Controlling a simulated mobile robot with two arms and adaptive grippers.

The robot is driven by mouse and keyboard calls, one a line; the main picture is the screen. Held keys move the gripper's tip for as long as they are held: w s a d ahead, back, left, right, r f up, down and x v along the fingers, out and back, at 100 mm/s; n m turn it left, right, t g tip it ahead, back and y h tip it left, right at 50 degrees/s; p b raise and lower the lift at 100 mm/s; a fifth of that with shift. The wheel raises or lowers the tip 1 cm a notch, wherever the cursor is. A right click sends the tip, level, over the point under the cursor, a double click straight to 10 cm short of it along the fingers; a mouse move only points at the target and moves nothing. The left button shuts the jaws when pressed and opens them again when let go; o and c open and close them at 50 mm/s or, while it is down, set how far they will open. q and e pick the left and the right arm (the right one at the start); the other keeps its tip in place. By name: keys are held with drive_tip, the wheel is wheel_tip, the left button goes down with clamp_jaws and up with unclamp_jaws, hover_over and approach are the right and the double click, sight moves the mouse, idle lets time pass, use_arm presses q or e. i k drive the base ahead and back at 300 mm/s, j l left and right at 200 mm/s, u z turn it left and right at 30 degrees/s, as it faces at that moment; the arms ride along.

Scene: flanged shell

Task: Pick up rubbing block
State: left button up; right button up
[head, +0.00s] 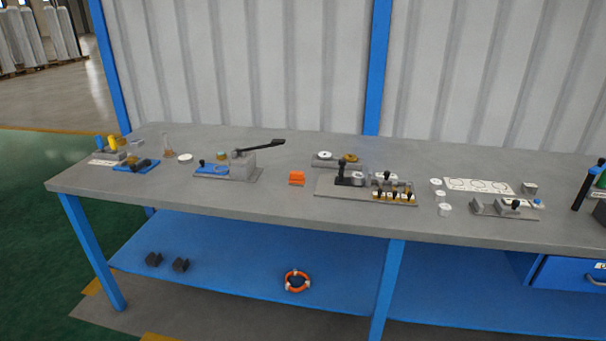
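Neither of my grippers shows in the head view. A small orange block (297,178) sits alone near the front middle of the grey bench top (280,210); it may be the rubbing block, but I cannot tell for sure. Nothing touches it. On the blue lower shelf lie two dark blocks (154,259) (181,265), side by side at the left.
A lever device (243,166) stands left of the orange block. A fixture plate (332,188) with knobs and small parts lies to its right. White discs, a white template (478,186) and a grey fixture (504,209) lie farther right. An orange-white ring (297,272) lies on the shelf.

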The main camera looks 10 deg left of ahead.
sight(297, 178)
drive_tip(key=i+l+u, duration=0.4)
drive_tip(key=i+l, duration=0.15)
drive_tip(key=l, duration=0.15)
drive_tip(key=i+l+u, duration=0.2)
drive_tip(key=l, duration=0.2)
drive_tip(key=i+l+u, duration=0.25)
drive_tip(key=l, duration=0.2)
